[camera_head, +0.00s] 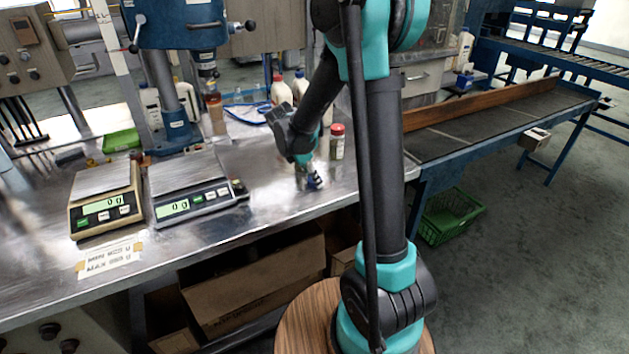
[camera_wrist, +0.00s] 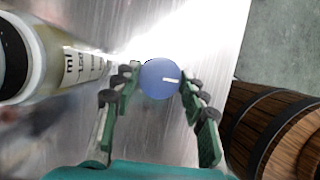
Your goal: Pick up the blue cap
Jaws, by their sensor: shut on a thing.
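The blue cap (camera_wrist: 160,79) shows in the wrist view as a round blue disc with a short white mark. It sits between the two fingertips of my gripper (camera_wrist: 158,84), which is shut on it. In the head view my gripper (camera_head: 309,180) points down at the steel table near its front edge, and a small blue part of the cap (camera_head: 315,182) shows at the fingertips. I cannot tell whether the cap touches the table.
A bottle with a red lid (camera_head: 337,141) stands close beside my gripper on the steel table (camera_head: 270,215). Two scales (camera_head: 105,200) stand to the left, both reading zero. A blue press (camera_head: 180,130) and more bottles stand behind. The table's front edge is near.

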